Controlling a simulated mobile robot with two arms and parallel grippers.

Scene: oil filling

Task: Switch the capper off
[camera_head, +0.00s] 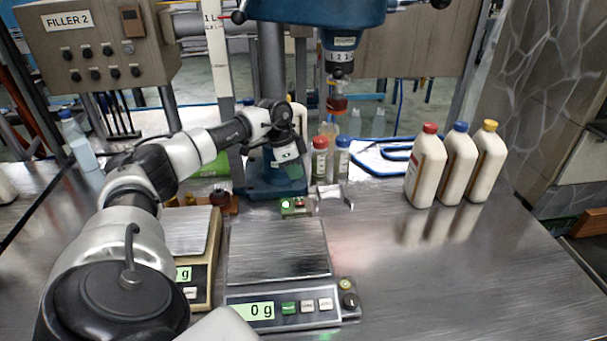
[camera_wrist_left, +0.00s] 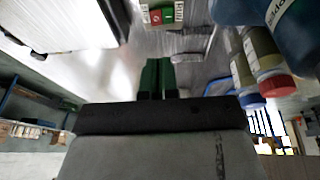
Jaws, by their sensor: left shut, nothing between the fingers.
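The capper is a blue press with a head (camera_head: 315,10), a grey column and a blue base (camera_head: 262,187). A red chuck (camera_head: 337,103) hangs under its spindle. In the left wrist view the switch box (camera_wrist_left: 163,14) shows a red and a green button at the top edge. My left gripper (camera_head: 290,168) is shut and empty, above and behind the switch box, apart from it. Its green fingertips (camera_wrist_left: 158,68) are together. My right gripper is not in view.
Two small bottles, red-capped (camera_head: 320,158) and blue-capped (camera_head: 342,158), stand right of the base. Three white bottles (camera_head: 427,170) stand further right. Two scales, one with a bare plate (camera_head: 278,250), lie in front. The table's right front is clear.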

